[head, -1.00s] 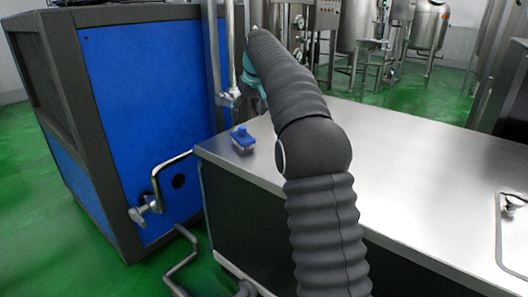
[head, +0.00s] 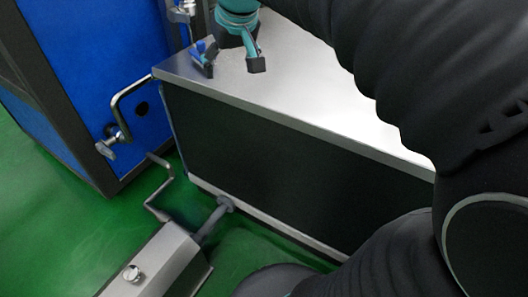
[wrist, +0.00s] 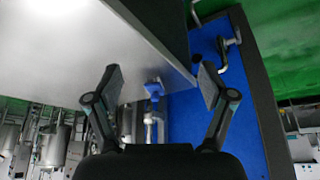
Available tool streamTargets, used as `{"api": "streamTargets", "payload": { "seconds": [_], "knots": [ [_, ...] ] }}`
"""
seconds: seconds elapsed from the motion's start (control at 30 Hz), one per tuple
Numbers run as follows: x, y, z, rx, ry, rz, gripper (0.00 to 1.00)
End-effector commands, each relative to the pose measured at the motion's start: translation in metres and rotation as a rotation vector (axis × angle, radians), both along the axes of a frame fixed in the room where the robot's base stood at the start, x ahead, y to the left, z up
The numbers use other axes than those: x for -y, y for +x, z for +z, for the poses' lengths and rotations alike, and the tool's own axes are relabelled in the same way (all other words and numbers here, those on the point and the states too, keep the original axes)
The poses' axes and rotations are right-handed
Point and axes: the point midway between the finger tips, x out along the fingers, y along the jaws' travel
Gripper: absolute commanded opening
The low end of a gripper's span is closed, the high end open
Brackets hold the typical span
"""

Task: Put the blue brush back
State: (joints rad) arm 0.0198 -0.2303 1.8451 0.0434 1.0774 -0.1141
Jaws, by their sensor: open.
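The blue brush (wrist: 154,89) shows in the wrist view on the steel counter (wrist: 100,45), near its edge and corner. It lies between my two spread fingers in that picture and looks small, apart from both. My gripper (wrist: 160,78) is open and empty. In the head view my gripper (head: 232,66) hangs over the counter's far left corner with its fingers pointing down. A bit of blue beside its left finger there may be the brush, mostly hidden. I cannot tell the exact gap between fingertips and brush.
A blue-panelled machine (head: 60,60) with a bent metal handle (head: 125,100) stands left of the counter. A pipe (head: 158,185) and a steel housing (head: 155,265) are low by the counter's front. The counter top right of my gripper looks clear.

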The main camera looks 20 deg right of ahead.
Motion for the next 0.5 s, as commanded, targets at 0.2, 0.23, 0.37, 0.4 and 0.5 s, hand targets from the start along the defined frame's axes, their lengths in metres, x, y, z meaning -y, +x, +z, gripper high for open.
{"api": "streamTargets", "payload": {
  "seconds": [0.2, 0.23, 0.37, 0.4, 0.5],
  "knots": [
    [-0.001, -0.092, -0.045, 0.020, 0.002, -0.037, 0.82],
    [-0.001, -0.103, -0.053, 0.023, 0.003, -0.041, 0.82],
    [-0.001, -0.146, -0.086, 0.032, 0.005, -0.061, 0.82],
    [-0.001, -0.157, -0.096, 0.034, 0.006, -0.065, 0.82],
    [0.000, -0.176, -0.115, 0.038, 0.007, -0.074, 0.82]
  ]
}}
